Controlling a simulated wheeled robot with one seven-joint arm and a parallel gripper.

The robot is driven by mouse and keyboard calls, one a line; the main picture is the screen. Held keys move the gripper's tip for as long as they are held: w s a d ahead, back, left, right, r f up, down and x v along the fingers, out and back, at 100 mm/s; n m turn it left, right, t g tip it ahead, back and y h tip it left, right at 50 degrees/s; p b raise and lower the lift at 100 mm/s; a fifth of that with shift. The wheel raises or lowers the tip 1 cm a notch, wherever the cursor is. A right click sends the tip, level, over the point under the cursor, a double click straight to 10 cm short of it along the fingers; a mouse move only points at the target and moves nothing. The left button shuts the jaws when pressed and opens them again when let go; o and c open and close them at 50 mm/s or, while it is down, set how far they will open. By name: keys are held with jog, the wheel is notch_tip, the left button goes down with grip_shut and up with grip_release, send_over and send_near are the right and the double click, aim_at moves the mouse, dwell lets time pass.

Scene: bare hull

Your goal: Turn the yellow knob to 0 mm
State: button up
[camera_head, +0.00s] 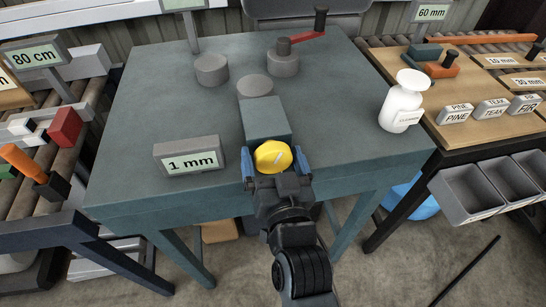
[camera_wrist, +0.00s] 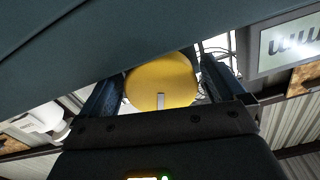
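The yellow knob (camera_head: 272,156) is on the near end of a dark grey block (camera_head: 264,120) on the table. A light pointer mark shows on its face, and also on the knob in the wrist view (camera_wrist: 160,85). A grey display sign (camera_head: 189,157) left of the knob reads 1 mm. My gripper (camera_head: 275,160) is at the table's front edge, one blue finger on each side of the knob. In the wrist view the fingers (camera_wrist: 162,85) stand wide apart astride the knob, with narrow gaps. Firm contact is not visible.
A white bottle (camera_head: 401,102) stands at the table's right. Grey cylinders (camera_head: 212,69) and a red-handled crank (camera_head: 301,40) are farther back. The teal tabletop (camera_head: 150,105) is clear at left. Roller conveyors flank the table, with grey bins (camera_head: 470,195) at right.

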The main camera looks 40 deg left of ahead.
jog(key=c, duration=0.8)
jog(key=shift+f+n+b, duration=0.25)
jog(key=shift+n+b, duration=0.45)
jog(key=shift+b, duration=0.5)
jog(key=shift+c, duration=0.2)
jog(key=shift+d+n+b, duration=0.1)
jog(key=shift+n+b, duration=0.3)
jog(key=shift+b, duration=0.1)
jog(key=shift+r+n+b, duration=0.3)
jog(key=shift+n+b, duration=0.5)
jog(key=shift+n, duration=0.5)
jog(key=o, duration=1)
jog(key=shift+c, duration=0.2)
